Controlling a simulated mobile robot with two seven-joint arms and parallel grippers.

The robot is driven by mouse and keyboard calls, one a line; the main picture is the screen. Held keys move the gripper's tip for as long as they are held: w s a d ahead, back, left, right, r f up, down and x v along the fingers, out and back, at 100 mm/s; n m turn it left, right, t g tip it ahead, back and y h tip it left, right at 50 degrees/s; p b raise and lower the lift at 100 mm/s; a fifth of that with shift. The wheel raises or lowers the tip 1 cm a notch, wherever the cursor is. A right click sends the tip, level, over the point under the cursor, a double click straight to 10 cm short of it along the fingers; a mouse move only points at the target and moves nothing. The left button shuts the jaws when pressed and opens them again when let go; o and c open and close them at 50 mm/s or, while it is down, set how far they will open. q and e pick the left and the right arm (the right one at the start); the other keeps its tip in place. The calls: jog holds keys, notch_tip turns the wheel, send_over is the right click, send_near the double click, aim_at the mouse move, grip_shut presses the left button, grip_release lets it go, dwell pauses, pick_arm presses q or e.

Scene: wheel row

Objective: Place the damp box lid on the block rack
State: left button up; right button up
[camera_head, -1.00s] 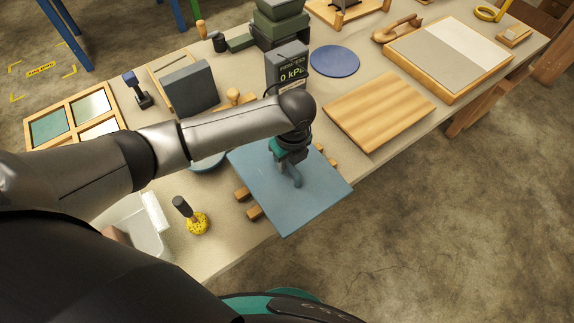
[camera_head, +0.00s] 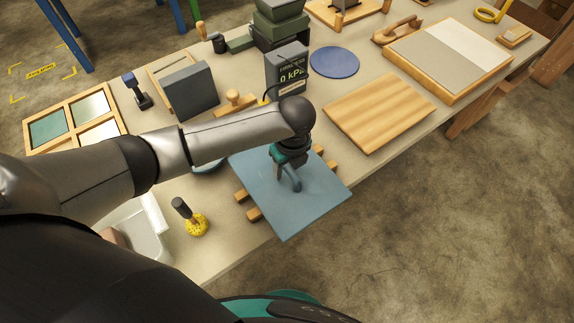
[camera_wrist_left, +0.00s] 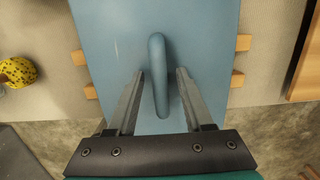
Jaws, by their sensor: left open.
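The damp box lid is a flat blue-grey panel (camera_head: 302,208) with a raised loop handle (camera_head: 292,180) at its middle. It lies across the wooden bars of the block rack (camera_head: 252,214), whose ends stick out on both sides. The wrist view shows the lid (camera_wrist_left: 205,30), its handle (camera_wrist_left: 158,75) and rack ends (camera_wrist_left: 243,42). My left gripper (camera_head: 286,178) is over the handle. In the wrist view its two fingers (camera_wrist_left: 160,74) stand apart on either side of the handle, with gaps. Most of the rack is hidden under the lid.
A wooden board (camera_head: 378,110) lies to the right. A gauge box (camera_head: 287,68) and blue disc (camera_head: 335,62) stand behind. The table's front edge is close.

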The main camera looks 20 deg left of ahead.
aim_at(291, 170)
pick_arm(q)
notch_tip(291, 170, up, 12)
jog(key=d+p, duration=0.1)
jog(key=p, duration=0.2)
jog(key=shift+s+r, duration=0.15)
jog(key=shift+s, duration=0.3)
jog(key=shift+d, duration=0.1)
